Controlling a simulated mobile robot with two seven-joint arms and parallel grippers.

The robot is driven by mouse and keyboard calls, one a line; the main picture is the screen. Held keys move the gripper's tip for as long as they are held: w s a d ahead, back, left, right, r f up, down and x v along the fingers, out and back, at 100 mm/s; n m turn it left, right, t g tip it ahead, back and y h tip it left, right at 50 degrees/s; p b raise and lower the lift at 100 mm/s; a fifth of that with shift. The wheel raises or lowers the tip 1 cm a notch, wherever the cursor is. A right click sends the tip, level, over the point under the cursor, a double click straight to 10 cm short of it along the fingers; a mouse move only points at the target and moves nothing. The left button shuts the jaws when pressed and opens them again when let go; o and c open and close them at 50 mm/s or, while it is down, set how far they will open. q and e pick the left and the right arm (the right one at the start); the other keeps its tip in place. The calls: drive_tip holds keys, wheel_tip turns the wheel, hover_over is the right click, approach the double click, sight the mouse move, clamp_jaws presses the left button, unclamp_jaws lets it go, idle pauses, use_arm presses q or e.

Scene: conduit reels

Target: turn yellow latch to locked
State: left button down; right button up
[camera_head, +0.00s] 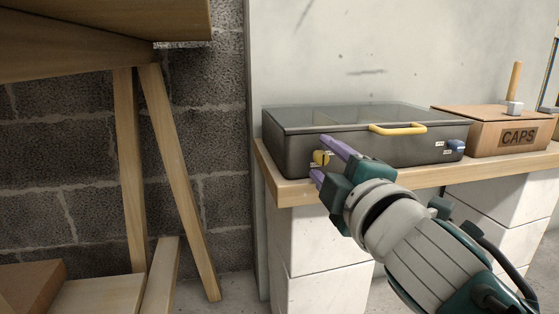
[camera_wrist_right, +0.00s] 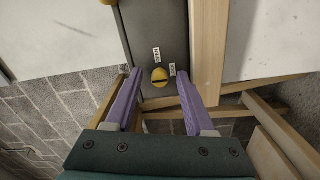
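The yellow latch (camera_head: 321,158) is a small knob on the front of the dark grey case (camera_head: 400,151), near its left end. In the right wrist view the yellow latch (camera_wrist_right: 159,77) is round with a dark slot across it, and two small white labels sit by it. My right gripper (camera_head: 320,157) is open, its purple fingers on either side of the latch in the picture. In the right wrist view the gripper (camera_wrist_right: 160,73) shows a gap on both sides of the latch, with no contact visible. My left gripper is not in view.
The case has a yellow handle (camera_head: 398,129) and a blue latch (camera_head: 456,146) at its right end. It sits on a wooden shelf (camera_head: 284,190) over white blocks. A cardboard box marked CAPS (camera_head: 484,133) stands to the right. Wooden legs (camera_head: 180,180) stand at left.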

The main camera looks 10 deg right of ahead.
drive_tip(key=shift+s, duration=0.3)
drive_tip(key=s+p, duration=0.3)
drive_tip(key=s, duration=0.6)
drive_tip(key=shift+s+d, duration=0.15)
